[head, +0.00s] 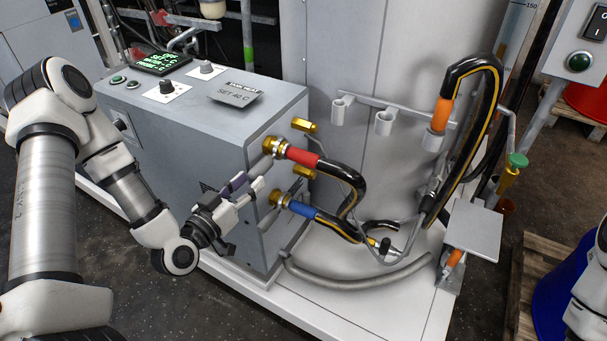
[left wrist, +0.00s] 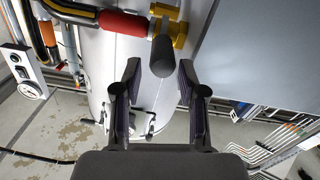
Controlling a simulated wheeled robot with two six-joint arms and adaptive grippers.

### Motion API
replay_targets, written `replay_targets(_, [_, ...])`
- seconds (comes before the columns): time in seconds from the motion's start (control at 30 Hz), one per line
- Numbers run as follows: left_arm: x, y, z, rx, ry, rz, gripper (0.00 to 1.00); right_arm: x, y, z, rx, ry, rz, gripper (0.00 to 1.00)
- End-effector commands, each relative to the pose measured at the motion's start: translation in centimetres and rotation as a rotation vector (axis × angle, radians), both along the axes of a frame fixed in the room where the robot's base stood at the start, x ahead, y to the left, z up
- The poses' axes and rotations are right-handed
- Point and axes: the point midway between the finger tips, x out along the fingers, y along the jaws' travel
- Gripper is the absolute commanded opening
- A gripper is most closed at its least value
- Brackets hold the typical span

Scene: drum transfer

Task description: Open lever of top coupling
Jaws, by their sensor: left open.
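The top coupling (head: 276,147) is brass with a red-sleeved hose (head: 304,157) on the side of the grey unit. Its dark grey lever (head: 262,164) points toward my left gripper (head: 252,184). In the left wrist view, the brass coupling (left wrist: 176,32) is at the top, and the rounded lever end (left wrist: 162,56) lies between the lines of the two open fingertips (left wrist: 158,69), with a gap on both sides. I cannot tell how deep the lever sits between them. My right gripper is not in view; only part of the right arm shows at the right edge.
The lower coupling (head: 280,199) with a blue-sleeved hose (head: 302,209) sits just below. Brass fittings (head: 305,125) stick out close by. The hoses loop over the white platform (head: 350,296). A hose with an orange sleeve (head: 441,114) stands in a holder rack at right.

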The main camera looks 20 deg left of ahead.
Motion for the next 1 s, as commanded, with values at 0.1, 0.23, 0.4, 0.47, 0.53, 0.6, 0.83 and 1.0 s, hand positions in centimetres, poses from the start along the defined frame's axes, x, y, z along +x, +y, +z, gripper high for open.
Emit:
replay_targets(0.1, [0.3,0.3,0.4,0.0,-0.024,0.009,0.41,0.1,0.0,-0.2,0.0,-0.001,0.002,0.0])
replay_targets(0.23, [2.0,0.0,0.3,0.005,-0.025,0.004,0.41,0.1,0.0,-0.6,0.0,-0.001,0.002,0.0])
replay_targets(0.4, [5.4,-0.3,0.4,0.005,-0.025,0.004,0.41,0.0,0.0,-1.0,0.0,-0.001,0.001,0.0])
replay_targets(0.47, [6.4,-0.3,0.4,0.004,-0.024,0.004,0.41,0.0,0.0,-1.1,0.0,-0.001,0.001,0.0])
replay_targets(0.53, [7.2,-0.3,0.4,0.002,-0.022,0.006,0.41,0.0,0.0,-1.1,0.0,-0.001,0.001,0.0])
replay_targets(0.6, [7.7,-0.4,0.4,0.0,-0.021,0.006,0.41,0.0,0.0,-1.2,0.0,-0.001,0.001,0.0])
replay_targets(0.83, [7.8,-0.4,0.4,-0.002,-0.02,0.008,0.41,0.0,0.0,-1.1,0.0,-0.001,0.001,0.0])
replay_targets(1.0, [7.8,-0.4,0.4,-0.001,-0.019,0.008,0.0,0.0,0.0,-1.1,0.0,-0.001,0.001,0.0])
